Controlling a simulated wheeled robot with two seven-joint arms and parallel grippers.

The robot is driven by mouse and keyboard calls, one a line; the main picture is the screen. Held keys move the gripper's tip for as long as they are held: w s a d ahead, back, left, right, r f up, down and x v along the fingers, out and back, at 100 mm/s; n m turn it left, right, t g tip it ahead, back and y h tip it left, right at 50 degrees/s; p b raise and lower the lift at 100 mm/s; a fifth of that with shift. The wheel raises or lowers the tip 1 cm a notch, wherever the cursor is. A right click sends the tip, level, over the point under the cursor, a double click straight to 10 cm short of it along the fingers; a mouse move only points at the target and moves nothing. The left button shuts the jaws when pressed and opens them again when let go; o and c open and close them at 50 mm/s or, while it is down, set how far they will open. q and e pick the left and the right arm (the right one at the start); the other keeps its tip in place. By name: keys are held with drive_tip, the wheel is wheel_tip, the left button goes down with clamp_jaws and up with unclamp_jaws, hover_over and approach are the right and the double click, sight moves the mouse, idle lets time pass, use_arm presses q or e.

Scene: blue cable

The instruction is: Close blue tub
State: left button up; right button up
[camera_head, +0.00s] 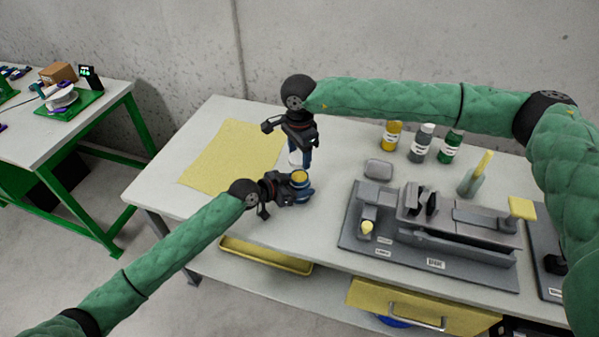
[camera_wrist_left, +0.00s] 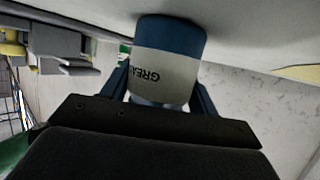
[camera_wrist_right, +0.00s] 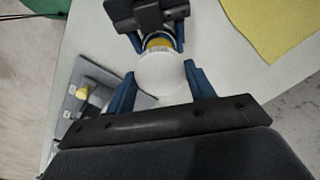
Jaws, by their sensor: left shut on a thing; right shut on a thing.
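The grease tub (camera_head: 300,177) stands with its yellow contents showing from above. In the left wrist view the tub (camera_wrist_left: 168,62) has a blue base and a white label; that view is upside down. My left gripper (camera_head: 303,190) is shut around its side. My right gripper (camera_head: 299,156) is shut on a white round lid (camera_wrist_right: 161,74), just behind the tub in the head view. The lid also shows as a small white patch (camera_head: 295,158) there. In the right wrist view the lid partly covers the tub (camera_wrist_right: 158,43). I cannot tell whether they touch.
A yellow mat (camera_head: 232,155) lies on the worktable (camera_head: 160,190) left of the grippers. A grey fixture (camera_head: 435,235), a small grey box (camera_head: 379,168) and several bottles (camera_head: 421,143) stand to the right. My right arm spans above the table's back.

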sight(299, 176)
drive_tip(key=shift+f, duration=2)
drive_tip(key=shift+f, duration=0.1)
drive_tip(key=shift+f, duration=0.75)
drive_tip(key=shift+f, duration=0.55)
use_arm(q)
clamp_jaws()
use_arm(e)
drive_tip(key=m, duration=0.6)
drive_tip(key=shift+m, duration=0.4)
drive_tip(key=o, duration=1)
drive_tip(key=shift+c, duration=0.2)
